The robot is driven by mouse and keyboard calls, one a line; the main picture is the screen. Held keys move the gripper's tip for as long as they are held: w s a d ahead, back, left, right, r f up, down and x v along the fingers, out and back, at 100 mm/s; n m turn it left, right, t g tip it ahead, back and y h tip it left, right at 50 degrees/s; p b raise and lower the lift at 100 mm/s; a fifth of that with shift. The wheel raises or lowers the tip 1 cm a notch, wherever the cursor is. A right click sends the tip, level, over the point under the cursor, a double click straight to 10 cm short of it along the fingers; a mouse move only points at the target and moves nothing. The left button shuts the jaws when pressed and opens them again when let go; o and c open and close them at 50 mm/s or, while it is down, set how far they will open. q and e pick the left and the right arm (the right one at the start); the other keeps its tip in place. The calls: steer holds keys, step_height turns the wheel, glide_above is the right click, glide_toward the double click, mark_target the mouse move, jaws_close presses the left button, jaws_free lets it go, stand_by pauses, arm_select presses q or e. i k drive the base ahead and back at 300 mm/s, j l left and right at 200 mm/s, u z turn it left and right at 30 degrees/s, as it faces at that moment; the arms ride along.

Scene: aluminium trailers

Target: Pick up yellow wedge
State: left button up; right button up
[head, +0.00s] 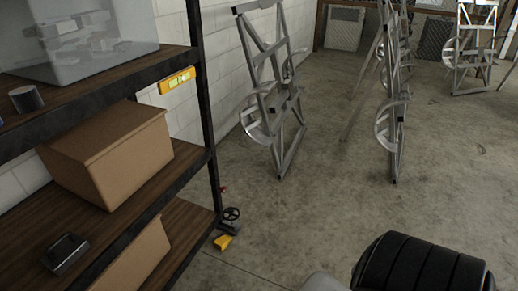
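A small yellow wedge (223,242) lies on the concrete floor. It is beside the foot of the shelf's near right post, just below a dark wheel-like part. Neither of my grippers shows in the head view, so I cannot see whether they are open or shut. Nothing visible touches the wedge from above.
A shelf rack (203,100) stands at left, holding a cardboard box (112,155), a dark object (66,254) and a clear bin (95,40). A yellow level (177,80) is at its upper board. Metal trailer frames (272,90) stand beyond. The middle floor is clear.

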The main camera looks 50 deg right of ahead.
mark_target(221, 244)
steer(key=z, duration=1.05)
steer(key=u, duration=0.55)
steer(key=i+l+u, duration=0.25)
steer(key=u, duration=0.2)
steer(key=i+l+u, duration=0.2)
steer(key=l+u, duration=0.25)
steer(key=i+l+u, duration=0.1)
steer(key=l+u, duration=0.35)
steer(key=i+l+u, duration=0.1)
steer(key=l, duration=0.65)
steer(key=i+l, duration=0.1)
steer(key=l, duration=0.65)
steer(key=i+l+u, duration=0.15)
steer(key=l, duration=0.6)
